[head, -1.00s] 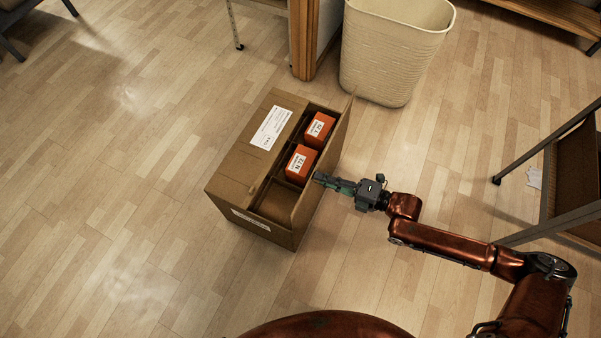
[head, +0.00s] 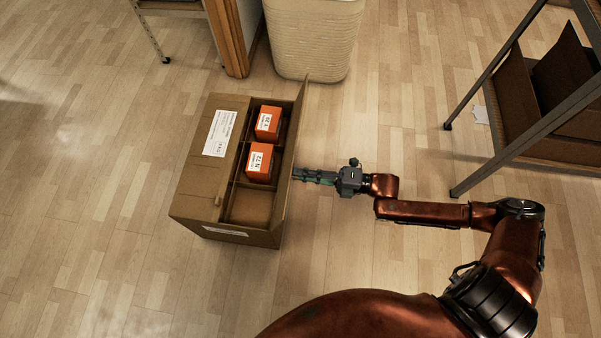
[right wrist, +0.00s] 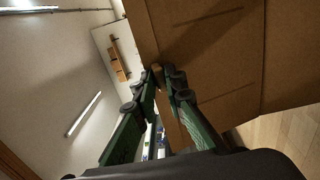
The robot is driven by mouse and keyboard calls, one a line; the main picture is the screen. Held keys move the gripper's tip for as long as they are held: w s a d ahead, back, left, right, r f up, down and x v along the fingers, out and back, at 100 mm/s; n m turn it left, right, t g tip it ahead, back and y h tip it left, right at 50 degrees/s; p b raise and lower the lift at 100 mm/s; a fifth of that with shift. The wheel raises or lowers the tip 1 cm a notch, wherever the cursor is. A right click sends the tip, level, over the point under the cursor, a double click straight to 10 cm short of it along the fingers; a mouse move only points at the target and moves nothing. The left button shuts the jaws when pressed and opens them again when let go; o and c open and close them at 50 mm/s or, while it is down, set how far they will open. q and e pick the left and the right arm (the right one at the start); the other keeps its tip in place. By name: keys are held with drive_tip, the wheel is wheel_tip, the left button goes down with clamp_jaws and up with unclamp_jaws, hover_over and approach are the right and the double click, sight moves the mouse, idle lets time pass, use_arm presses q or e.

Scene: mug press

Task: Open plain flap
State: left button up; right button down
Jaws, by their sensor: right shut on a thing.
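A cardboard carton (head: 195,195) stands on the floor with its top partly open. Its plain flap (head: 296,135) stands up roughly upright along the right side. The other flap (head: 215,150), with a white label, lies closed over the left part. My right gripper (head: 298,174) is at the outer side of the plain flap, towards its near end, shut on it. In the right wrist view the fingers (right wrist: 158,78) close on the edge of a brown board, the plain flap (right wrist: 205,40). The exact grip is partly hidden. My left gripper is not in view.
Two orange boxes, a far one (head: 268,122) and a near one (head: 259,162), sit in the carton's divided compartments; the nearest compartment looks empty. A cream bin (head: 312,40) stands behind. A metal-framed shelf (head: 520,120) holding a carton is at right. Floor left of the carton is clear.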

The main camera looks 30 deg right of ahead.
drive_tip(key=shift+s+d+f, duration=0.1)
drive_tip(key=shift+s+f, duration=0.05)
drive_tip(key=shift+f, duration=0.55)
drive_tip(key=c, duration=2.1)
unclamp_jaws()
drive_tip(key=shift+o, duration=0.3)
drive_tip(key=shift+r, duration=0.1)
drive_tip(key=shift+w+r, duration=0.2)
drive_tip(key=v, duration=1.2)
